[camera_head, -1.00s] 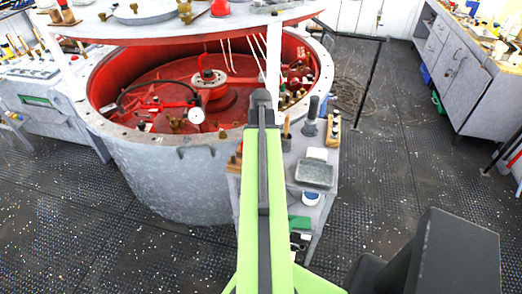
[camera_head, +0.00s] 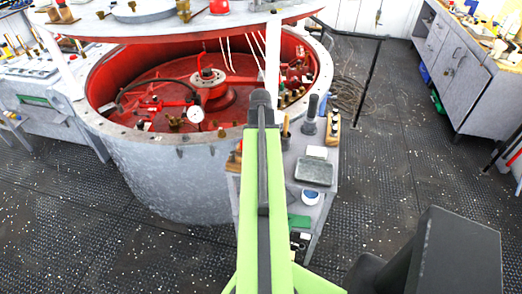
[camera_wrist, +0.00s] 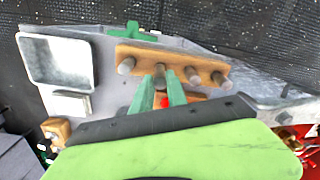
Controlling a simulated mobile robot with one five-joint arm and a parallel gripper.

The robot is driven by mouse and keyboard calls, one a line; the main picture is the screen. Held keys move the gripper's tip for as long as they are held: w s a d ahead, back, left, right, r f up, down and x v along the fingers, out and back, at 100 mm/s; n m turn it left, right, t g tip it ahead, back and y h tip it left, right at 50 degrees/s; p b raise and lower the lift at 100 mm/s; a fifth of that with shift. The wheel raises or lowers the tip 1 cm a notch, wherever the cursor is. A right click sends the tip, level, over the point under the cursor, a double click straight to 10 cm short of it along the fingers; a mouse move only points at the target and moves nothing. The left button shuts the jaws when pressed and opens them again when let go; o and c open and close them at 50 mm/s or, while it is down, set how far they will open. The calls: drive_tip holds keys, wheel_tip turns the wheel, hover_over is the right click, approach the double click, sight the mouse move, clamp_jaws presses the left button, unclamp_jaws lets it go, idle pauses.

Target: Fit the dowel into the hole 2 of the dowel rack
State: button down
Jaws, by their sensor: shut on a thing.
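The dowel rack is a wooden bar (camera_wrist: 209,66) with several grey round dowel ends or pegs along it, at the upper middle of the wrist view. It also shows in the head view (camera_head: 333,128), on the right edge of the grey side table. My gripper (camera_wrist: 160,82) has green fingers, shut on a dark grey dowel (camera_wrist: 160,72) in the wrist view. The dowel's end lies over the rack's bar, in line with the other pegs. I cannot tell whether it is in a hole or above one. In the head view my arm hides the gripper.
A grey tray (camera_head: 314,172), a white-and-blue round tub (camera_head: 310,197) and a dark upright post (camera_head: 311,115) stand on the narrow side table. A large round metal tub (camera_head: 165,165) with a red interior is to the left. Open floor lies to the right.

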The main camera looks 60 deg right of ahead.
drive_tip(key=shift+f+b, duration=1.35)
drive_tip(key=shift+f, duration=0.1)
idle(0.5)
drive_tip(key=c, duration=1.2)
unclamp_jaws()
drive_tip(key=shift+c, duration=0.2)
drive_tip(key=shift+r, duration=0.1)
wheel_tip(320, 180, up, 17)
drive_tip(key=p, duration=1.7)
drive_tip(key=shift+r, duration=0.15)
